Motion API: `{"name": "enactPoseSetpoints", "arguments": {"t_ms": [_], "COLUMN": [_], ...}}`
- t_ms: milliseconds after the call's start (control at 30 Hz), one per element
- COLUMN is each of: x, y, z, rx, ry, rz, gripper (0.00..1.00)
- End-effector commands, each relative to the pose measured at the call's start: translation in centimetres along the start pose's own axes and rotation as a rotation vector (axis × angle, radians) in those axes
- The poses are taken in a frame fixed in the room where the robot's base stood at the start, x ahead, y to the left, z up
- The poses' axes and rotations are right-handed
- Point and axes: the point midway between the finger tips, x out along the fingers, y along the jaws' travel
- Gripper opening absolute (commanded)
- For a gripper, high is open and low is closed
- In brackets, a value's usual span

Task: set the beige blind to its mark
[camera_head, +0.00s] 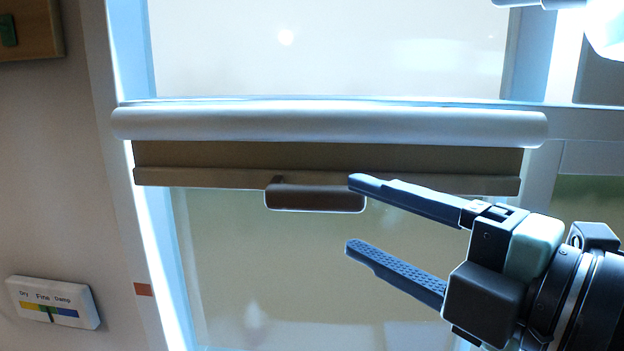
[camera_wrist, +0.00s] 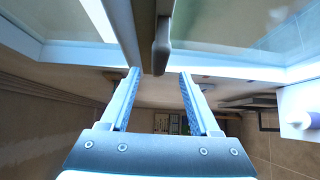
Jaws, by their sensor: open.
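The beige blind (camera_head: 235,156) hangs a short way down below its white roller tube (camera_head: 330,123), brownish in this light. Its bottom bar (camera_head: 205,180) carries a dark brown handle (camera_head: 312,197), also in the wrist view (camera_wrist: 161,48). A small red-brown square mark (camera_head: 143,289) is on the left window frame, well below the bar. My gripper (camera_head: 354,213) is open and empty at the handle's right end. Its upper finger overlaps that end in the head view. In the wrist view my gripper (camera_wrist: 159,73) has the handle lined up between its fingertips; contact cannot be told.
A white label plate (camera_head: 53,301) with a coloured Dry, Fine, Damp scale is on the wall at lower left. A wooden board (camera_head: 30,32) with a green piece is at upper left. The window glass (camera_head: 270,270) below the blind is clear of objects.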

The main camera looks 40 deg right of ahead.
Motion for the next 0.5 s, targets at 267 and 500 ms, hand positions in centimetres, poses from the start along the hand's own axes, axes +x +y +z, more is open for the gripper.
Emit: {"name": "enactPoseSetpoints", "arguments": {"t_ms": [267, 500], "x": [5.5, 7.6], "y": [0.3, 0.1], "z": [-0.1, 0.0], "rx": [0.004, 0.002], "ry": [0.003, 0.0], "rz": [-0.003, 0.0], "gripper": [0.62, 0.62]}}
